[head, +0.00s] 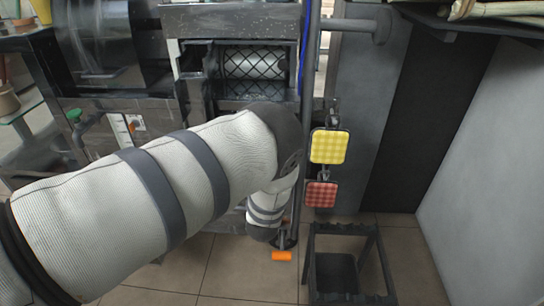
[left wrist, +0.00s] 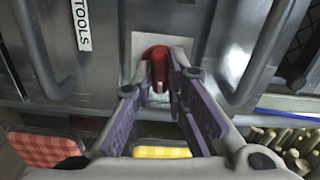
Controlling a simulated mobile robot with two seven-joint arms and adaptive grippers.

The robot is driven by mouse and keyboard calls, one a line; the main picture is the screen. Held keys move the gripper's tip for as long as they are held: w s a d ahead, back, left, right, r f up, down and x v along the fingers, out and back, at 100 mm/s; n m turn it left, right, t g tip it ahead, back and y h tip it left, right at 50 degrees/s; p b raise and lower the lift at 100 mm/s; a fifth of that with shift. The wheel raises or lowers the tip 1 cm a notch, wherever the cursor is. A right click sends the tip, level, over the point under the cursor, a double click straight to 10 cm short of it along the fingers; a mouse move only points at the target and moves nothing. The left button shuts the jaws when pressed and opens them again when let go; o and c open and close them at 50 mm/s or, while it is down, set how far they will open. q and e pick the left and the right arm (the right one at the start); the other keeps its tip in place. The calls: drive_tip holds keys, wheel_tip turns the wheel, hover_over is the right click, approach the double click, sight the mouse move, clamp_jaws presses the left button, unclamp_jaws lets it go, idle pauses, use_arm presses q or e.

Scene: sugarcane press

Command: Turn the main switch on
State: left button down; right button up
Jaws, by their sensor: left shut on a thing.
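The main switch appears to be the red knob (left wrist: 154,53) on a pale plate in the upper middle of the left wrist view. My left gripper (left wrist: 157,86) has its purple fingers on either side of the red knob and is shut on it. The fingertips partly cover the knob, so its exact turn angle is hard to tell. In the head view my left arm reaches across the front of the press (head: 253,64), and its bulk hides the switch and the gripper. My right gripper is in neither view.
Grey panels with bar handles (left wrist: 262,55) and a TOOLS label (left wrist: 82,25) flank the switch. A yellow pad (head: 328,147) and a red checked pad (head: 321,194) hang right of the press. A dark stool (head: 345,235) stands on the tiled floor. Sugarcane (head: 500,8) lies upper right.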

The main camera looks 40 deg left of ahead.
use_arm(q)
drive_tip(key=shift+s+f+m, duration=0.1)
drive_tip(key=shift+m, duration=0.5)
drive_tip(key=c, duration=1.6)
unclamp_jaws()
drive_tip(key=v, duration=1.2)
